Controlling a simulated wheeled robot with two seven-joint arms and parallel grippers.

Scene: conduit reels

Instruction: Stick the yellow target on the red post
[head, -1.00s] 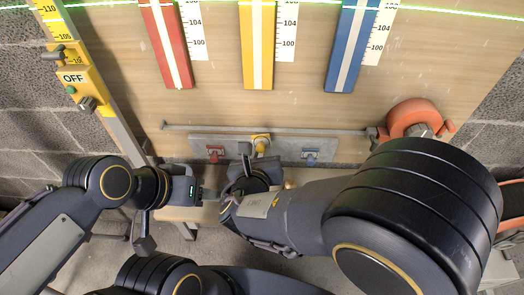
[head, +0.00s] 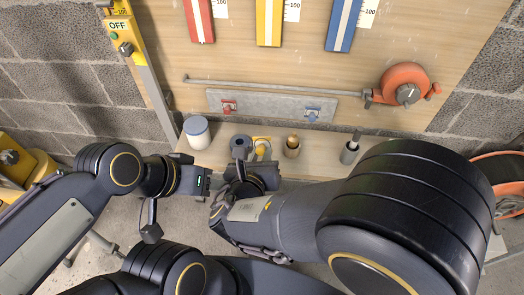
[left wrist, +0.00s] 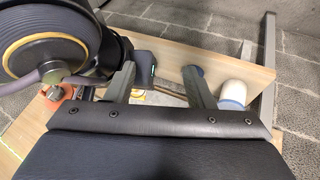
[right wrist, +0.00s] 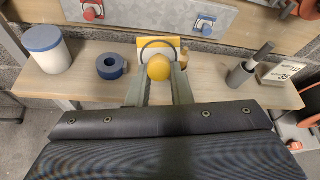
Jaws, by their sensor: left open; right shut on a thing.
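The red post (head: 199,20) is a red strip with a white stripe down its middle, upright on the wooden board at the top left of the head view. The yellow target (head: 262,143) is off the grey metal strip. My right gripper (right wrist: 159,80) is shut on its round yellow knob (right wrist: 158,67), with the yellow plate and a dark ring behind the knob. In the head view my right gripper (head: 256,166) is partly hidden by its own arm. My left gripper (left wrist: 160,82) is open and empty, and sits left of the right one in the head view (head: 208,182).
The metal strip (head: 265,103) holds a red target (head: 229,107) and a blue target (head: 312,115). A shelf below carries a white jar (head: 197,134), a blue roll (right wrist: 111,66) and a dark cylinder (head: 350,148). An orange reel (head: 403,84) is at the right. Yellow (head: 268,22) and blue (head: 343,25) posts stand beside the red.

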